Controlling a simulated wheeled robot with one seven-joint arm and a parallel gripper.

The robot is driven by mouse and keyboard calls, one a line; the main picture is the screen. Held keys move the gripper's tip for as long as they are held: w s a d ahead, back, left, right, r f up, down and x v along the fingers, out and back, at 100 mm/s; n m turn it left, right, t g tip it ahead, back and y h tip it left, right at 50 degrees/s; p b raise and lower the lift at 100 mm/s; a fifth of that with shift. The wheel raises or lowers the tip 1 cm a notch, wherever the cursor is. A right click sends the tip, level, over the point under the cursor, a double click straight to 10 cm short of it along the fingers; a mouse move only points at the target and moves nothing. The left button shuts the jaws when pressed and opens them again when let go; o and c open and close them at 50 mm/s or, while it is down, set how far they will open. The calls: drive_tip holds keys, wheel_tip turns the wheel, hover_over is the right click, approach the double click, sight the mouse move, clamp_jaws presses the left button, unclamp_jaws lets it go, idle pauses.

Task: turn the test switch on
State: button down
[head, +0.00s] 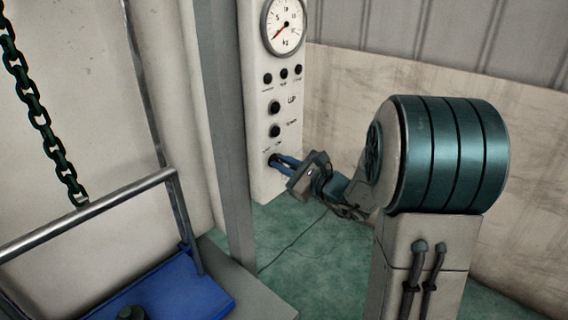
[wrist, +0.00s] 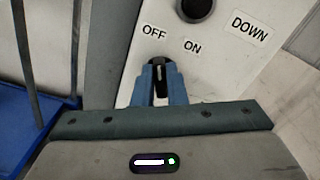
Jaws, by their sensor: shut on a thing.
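The test switch (wrist: 158,68) is a dark knob on the white control panel, under the OFF and ON labels in the wrist view. My gripper (wrist: 158,78) is shut on the switch, with a blue finger on either side of it. In the head view my gripper (head: 275,161) reaches the low part of the panel (head: 264,181), and its fingers mostly hide the switch there. The switch's exact pointing direction is hard to tell between the fingers.
Above are the UP button (head: 274,107), the DOWN button (head: 274,131), small knobs (head: 284,73) and a dial gauge (head: 284,25). A grey post (head: 226,130) stands left of the panel. A chain (head: 47,130), metal rail (head: 90,214) and blue platform (head: 170,290) are at left.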

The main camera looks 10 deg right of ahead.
drive_tip(key=m+p, duration=0.1)
drive_tip(key=m, duration=0.2)
drive_tip(key=m+p, duration=0.2)
drive_tip(key=m, duration=0.2)
drive_tip(key=m+p, duration=0.2)
drive_tip(key=m, duration=0.2)
drive_tip(key=shift+w+d+r, duration=0.15)
drive_tip(key=shift+w+d, duration=0.05)
drive_tip(key=shift+d, duration=0.15)
idle(0.4)
drive_tip(key=c, duration=1.5)
unclamp_jaws()
drive_tip(key=shift+o, duration=0.2)
drive_tip(key=b+v, duration=0.1)
drive_tip(key=v, duration=1.2)
drive_tip(key=shift+s+d+b, duration=0.25)
drive_tip(key=shift+s+b, duration=0.1)
drive_tip(key=shift+b, duration=0.05)
